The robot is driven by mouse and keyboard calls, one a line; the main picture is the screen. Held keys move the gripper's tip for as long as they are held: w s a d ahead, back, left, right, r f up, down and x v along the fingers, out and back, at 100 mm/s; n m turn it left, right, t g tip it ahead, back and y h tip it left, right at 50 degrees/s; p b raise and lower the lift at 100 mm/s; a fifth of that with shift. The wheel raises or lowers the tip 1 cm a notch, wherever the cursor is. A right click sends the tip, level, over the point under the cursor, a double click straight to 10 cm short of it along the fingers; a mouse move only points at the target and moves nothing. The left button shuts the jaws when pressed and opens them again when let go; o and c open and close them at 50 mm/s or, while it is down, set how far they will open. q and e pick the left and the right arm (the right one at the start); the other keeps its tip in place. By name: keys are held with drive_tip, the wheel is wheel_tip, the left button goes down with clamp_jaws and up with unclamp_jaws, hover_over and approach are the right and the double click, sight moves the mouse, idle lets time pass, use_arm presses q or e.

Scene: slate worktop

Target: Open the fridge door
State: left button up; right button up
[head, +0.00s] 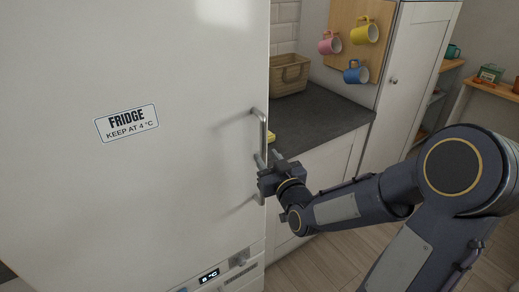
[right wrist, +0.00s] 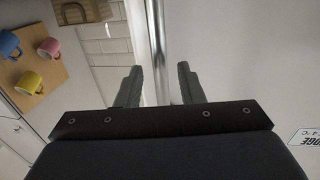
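The white fridge door (head: 190,85) fills the left of the head view and looks shut. It carries a "FRIDGE, KEEP AT 4 °C" label (head: 127,123). A vertical metal bar handle (head: 264,128) is near its right edge. My right gripper (head: 268,160) is at the handle, around its middle. In the right wrist view, the handle (right wrist: 157,45) runs between the two fingers of my right gripper (right wrist: 161,88), with a visible gap on each side. The gripper is open and does not appear to press on the bar. My left gripper is not in view.
A dark worktop (head: 318,124) with a basket (head: 289,76) lies right of the fridge. Several mugs hang on a wooden board (head: 345,18) beside a tall white cabinet (head: 412,70). A display panel (head: 209,276) is low on the fridge. Wooden floor (head: 325,268) is open at the lower right.

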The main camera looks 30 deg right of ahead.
sight(264, 154)
drive_tip(key=shift+w+d+p, duration=0.2)
drive_tip(key=shift+w+p, duration=0.15)
drive_tip(key=shift+w, duration=1.45)
clamp_jaws()
